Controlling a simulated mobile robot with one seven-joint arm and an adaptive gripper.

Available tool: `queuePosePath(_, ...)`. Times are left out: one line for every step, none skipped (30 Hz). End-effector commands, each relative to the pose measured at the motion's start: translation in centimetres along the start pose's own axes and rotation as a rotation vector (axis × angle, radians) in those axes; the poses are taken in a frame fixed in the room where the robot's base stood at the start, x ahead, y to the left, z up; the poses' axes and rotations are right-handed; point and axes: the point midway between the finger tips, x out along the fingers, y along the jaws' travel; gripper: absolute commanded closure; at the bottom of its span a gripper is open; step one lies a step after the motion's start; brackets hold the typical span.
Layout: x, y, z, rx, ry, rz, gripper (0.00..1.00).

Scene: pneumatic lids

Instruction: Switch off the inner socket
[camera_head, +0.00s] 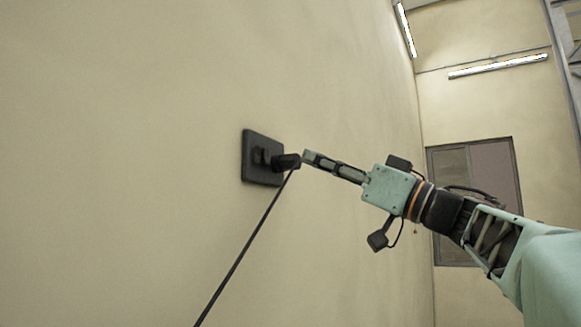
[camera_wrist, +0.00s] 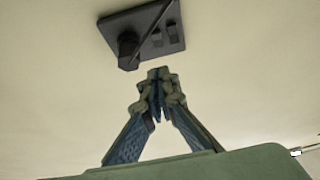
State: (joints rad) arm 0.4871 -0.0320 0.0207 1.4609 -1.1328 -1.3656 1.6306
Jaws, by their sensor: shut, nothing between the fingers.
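A dark socket plate (camera_head: 250,172) is fixed to the wall, and it also shows in the wrist view (camera_wrist: 176,44). A black plug (camera_head: 285,161) sticks out of it, seen at the plate's left in the wrist view (camera_wrist: 127,46). Two small dark switches, one at the middle (camera_wrist: 157,39) and one at the right (camera_wrist: 170,27), show beside the plug in the wrist view. Their on or off positions are too small to tell. My gripper (camera_head: 306,156) is shut and empty. Its fingertips (camera_wrist: 160,74) are in front of the plate, apart from it in the wrist view.
A black cable (camera_head: 245,243) hangs from the plug down to the lower left; it crosses the plate in the wrist view (camera_wrist: 155,28). The wall (camera_head: 120,120) around the plate is bare. A window (camera_head: 480,175) is far behind my arm.

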Motion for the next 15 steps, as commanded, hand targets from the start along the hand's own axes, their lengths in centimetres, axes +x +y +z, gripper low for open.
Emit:
queuePosePath(1.3,-0.1,-0.3,0.0,0.0,-0.004,1.0)
queuePosePath(1.9,-0.1,-0.3,0.0,0.0,-0.003,1.0)
queuePosePath(2.8,-0.1,-0.3,0.001,0.0,-0.003,1.0)
queuePosePath(3.4,-0.1,-0.3,0.001,0.001,-0.003,1.0)
queuePosePath(3.9,-0.1,-0.3,0.001,0.001,-0.003,1.0)
queuePosePath(4.3,0.0,0.4,0.004,0.0,-0.002,1.0)
queuePosePath(4.6,0.0,0.9,0.003,0.0,-0.002,1.0)
queuePosePath(4.9,0.0,1.2,0.003,0.0,-0.001,1.0)
queuePosePath(5.3,0.0,1.6,0.003,0.0,0.0,1.0)
queuePosePath(5.5,0.0,1.8,0.002,0.0,0.0,1.0)
queuePosePath(5.7,0.0,2.0,0.002,0.0,0.0,1.0)
queuePosePath(5.9,0.0,2.3,0.001,0.0,0.0,1.0)
queuePosePath(6.1,0.0,2.4,0.0,0.0,0.0,1.0)
queuePosePath(6.2,0.0,2.5,0.0,0.0,0.0,1.0)
queuePosePath(6.3,0.0,2.6,-0.001,0.0,0.0,1.0)
